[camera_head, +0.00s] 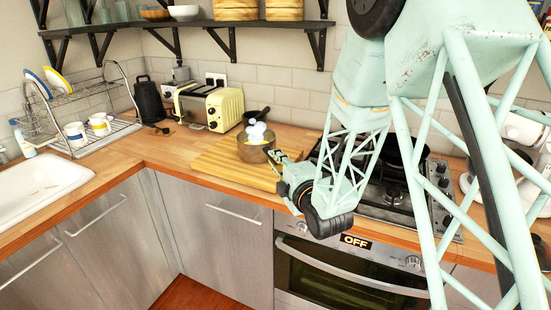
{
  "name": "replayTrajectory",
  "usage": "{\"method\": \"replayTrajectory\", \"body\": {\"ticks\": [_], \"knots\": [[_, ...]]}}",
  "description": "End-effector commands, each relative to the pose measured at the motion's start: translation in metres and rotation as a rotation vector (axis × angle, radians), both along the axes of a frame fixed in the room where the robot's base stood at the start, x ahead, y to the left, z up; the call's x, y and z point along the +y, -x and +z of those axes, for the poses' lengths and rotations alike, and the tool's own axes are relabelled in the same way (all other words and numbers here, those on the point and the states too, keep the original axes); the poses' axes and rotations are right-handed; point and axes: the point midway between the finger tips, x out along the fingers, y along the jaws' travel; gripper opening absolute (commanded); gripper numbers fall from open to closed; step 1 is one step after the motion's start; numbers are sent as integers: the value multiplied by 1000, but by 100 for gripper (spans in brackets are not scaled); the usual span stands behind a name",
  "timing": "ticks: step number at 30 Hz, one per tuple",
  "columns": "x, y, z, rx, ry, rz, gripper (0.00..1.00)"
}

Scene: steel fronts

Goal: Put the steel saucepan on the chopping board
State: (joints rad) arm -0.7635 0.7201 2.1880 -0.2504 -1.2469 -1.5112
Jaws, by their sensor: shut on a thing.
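The steel saucepan (255,154) is upright over the right part of the wooden chopping board (215,163). I cannot tell whether its base touches the board. A pale rounded thing and something yellow show at its opening; I cannot tell whether the pale thing is inside or behind. My gripper (279,163) is at the pan's right side, shut on the saucepan. The exact grip point and the pan's handle are hidden by the gripper and arm.
A gas hob (385,190) lies right of the board, partly behind my arm. A cream toaster (210,106) stands behind the board, with a black pan (257,114) beside it. A dish rack (85,110) and sink (40,185) are left. Counter left of the board is clear.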

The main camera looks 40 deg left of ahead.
Motion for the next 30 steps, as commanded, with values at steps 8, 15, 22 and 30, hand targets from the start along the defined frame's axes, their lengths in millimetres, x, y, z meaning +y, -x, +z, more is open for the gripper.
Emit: {"method": "replayTrajectory", "body": {"ticks": [8,15,22,30], "knots": [[1,-1,3,-5,-5,0,0],[0,0,-1,0,0,0,20],[0,0,-2,0,0,0,25],[0,0,-1,0,0,0,25]]}}
